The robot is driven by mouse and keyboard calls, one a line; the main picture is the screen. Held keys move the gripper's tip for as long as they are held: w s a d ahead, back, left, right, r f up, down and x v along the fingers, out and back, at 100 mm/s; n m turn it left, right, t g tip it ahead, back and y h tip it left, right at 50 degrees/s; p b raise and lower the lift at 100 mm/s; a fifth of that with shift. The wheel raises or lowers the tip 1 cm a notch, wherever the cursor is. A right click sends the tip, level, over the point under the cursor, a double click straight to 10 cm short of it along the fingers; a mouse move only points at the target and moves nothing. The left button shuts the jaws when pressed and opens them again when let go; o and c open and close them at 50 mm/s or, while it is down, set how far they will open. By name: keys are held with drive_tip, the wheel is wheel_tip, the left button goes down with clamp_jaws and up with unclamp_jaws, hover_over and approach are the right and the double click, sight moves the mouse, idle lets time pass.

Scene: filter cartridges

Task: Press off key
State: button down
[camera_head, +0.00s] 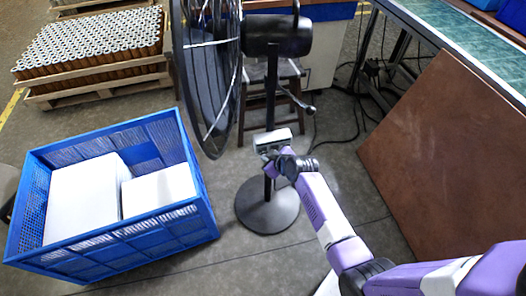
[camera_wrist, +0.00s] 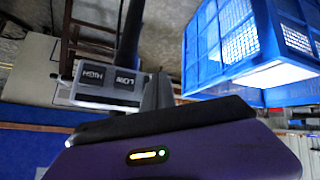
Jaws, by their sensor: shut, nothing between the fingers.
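A pedestal fan (camera_head: 205,60) stands in the middle of the head view, with a pale control box (camera_head: 272,137) on its pole. My gripper (camera_head: 270,157) is shut and empty, close to the box's near side. A grey finger also shows in the wrist view (camera_wrist: 158,92), beside the box. I cannot tell whether it touches.
A blue crate (camera_head: 150,240) with white boxes stands left of the fan's round base (camera_head: 267,212). A brown board (camera_head: 450,150) leans at the right against a workbench (camera_head: 470,35). A pallet of cartridges (camera_head: 95,80) lies back left. Cables run on the floor behind.

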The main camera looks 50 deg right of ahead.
drive_tip(key=shift+s+a, duration=0.1)
drive_tip(key=shift+s, duration=0.05)
drive_tip(key=shift+s+a+p, duration=0.6)
drive_tip(key=shift+s+a, duration=0.1)
drive_tip(key=shift+s, duration=0.35)
drive_tip(key=shift+s+a+p, duration=0.55)
drive_tip(key=shift+s+a, duration=0.15)
drive_tip(key=shift+s, duration=0.35)
